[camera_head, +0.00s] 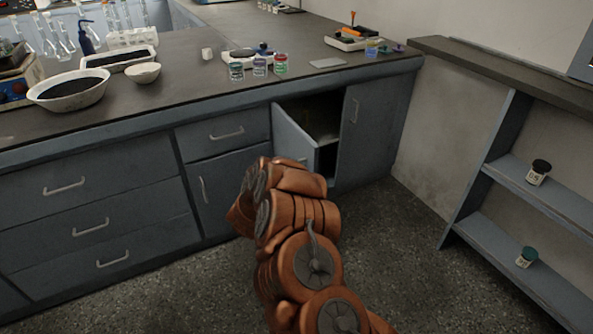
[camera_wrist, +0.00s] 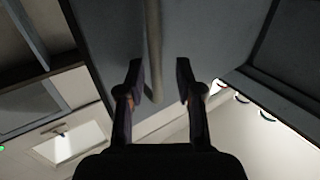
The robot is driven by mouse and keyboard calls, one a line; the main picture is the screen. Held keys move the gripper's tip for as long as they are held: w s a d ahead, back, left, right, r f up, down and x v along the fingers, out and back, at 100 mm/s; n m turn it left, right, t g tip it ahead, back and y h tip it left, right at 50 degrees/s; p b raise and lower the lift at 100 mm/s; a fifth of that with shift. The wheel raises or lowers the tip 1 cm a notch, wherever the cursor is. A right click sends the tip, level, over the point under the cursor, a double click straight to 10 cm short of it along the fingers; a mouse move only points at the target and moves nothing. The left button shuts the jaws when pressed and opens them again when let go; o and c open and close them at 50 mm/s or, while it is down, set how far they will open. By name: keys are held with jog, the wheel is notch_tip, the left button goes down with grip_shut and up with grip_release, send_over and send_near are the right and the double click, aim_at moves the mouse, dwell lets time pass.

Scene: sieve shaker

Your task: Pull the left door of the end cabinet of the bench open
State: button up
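The end cabinet's left door (camera_head: 292,135) stands partly open in the head view, swung out from the dark inside of the cabinet (camera_head: 320,112). Its lower part is hidden behind my arm. The right door (camera_head: 372,130) beside it is shut, with a vertical handle. My gripper is hidden behind my arm links in the head view. In the wrist view my gripper (camera_wrist: 158,74) is open. A pale bar handle (camera_wrist: 153,45) runs between its two fingers, in front of a grey door panel (camera_wrist: 205,35). The fingers show gaps to the bar on both sides.
Drawers (camera_head: 90,205) and another shut door (camera_head: 225,190) are left of the end cabinet. Jars (camera_head: 260,67), a tray and bowls stand on the bench top (camera_head: 190,80). A shelf unit (camera_head: 490,150) stands at right. Floor (camera_head: 400,240) is free between it and the bench.

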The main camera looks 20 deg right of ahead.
jog(key=shift+a, duration=0.1)
jog(key=v, duration=1.2)
dwell(0.4)
